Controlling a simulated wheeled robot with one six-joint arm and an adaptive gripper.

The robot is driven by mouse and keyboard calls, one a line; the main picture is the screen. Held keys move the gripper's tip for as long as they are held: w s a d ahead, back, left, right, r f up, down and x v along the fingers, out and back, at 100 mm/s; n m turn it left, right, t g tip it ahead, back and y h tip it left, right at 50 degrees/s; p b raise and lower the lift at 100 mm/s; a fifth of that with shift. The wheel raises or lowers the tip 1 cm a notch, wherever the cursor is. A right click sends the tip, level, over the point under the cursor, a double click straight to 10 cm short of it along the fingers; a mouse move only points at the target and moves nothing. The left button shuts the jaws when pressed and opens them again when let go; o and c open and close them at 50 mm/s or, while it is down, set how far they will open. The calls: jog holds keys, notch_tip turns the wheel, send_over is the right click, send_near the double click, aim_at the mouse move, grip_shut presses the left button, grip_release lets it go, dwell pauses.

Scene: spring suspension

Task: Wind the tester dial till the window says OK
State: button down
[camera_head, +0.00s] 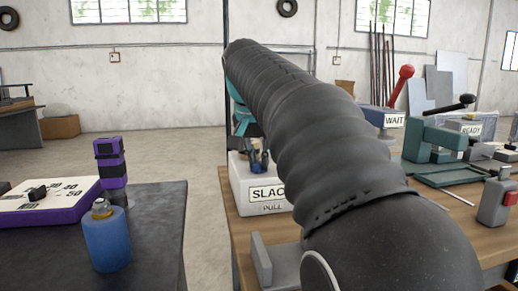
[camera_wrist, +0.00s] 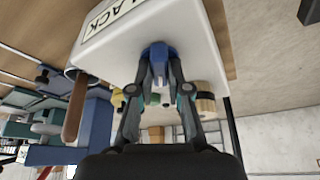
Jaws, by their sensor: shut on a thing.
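The tester is a white box (camera_head: 239,184) on the near left of the wooden bench. Its window (camera_head: 267,194) reads "SLAC", with the rest hidden behind my arm; in the wrist view the window (camera_wrist: 122,12) shows "ACK". "PULL" is printed below it in the head view. The blue dial (camera_wrist: 157,51) sits on the box in the wrist view. My gripper (camera_wrist: 159,72) is shut on the dial, one finger on each side. In the head view my gripper (camera_head: 257,158) is small above the window and partly hidden by my arm.
A "WAIT" box (camera_head: 381,117) with a red-knobbed lever and a green vise (camera_head: 436,139) stand farther right on the bench. A grey bracket (camera_head: 275,262) lies in front of the tester. A dark table (camera_head: 158,222) at left holds a blue bottle (camera_head: 107,239).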

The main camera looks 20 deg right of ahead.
jog(key=m+p, duration=0.1)
jog(key=m+g+p, duration=0.1)
jog(key=m, duration=0.1)
jog(key=shift+w+r+m+h, duration=0.1)
jog(key=shift+r+m+h, duration=0.1)
jog(key=shift+m+h, duration=0.15)
jog(key=m+g+p, duration=0.1)
jog(key=m, duration=0.1)
jog(key=shift+a+f+m+h+p, duration=0.1)
jog(key=shift+m+h+p, duration=0.2)
jog(key=shift+m+h, duration=0.05)
jog(key=m+g, duration=0.1)
jog(key=m, duration=0.2)
jog(key=shift+w+f, duration=0.1)
jog(key=shift+w, duration=0.05)
jog(key=shift+m+g, duration=0.8)
jog(key=shift+m, duration=0.9)
jog(key=c, duration=1.1)
grip_release()
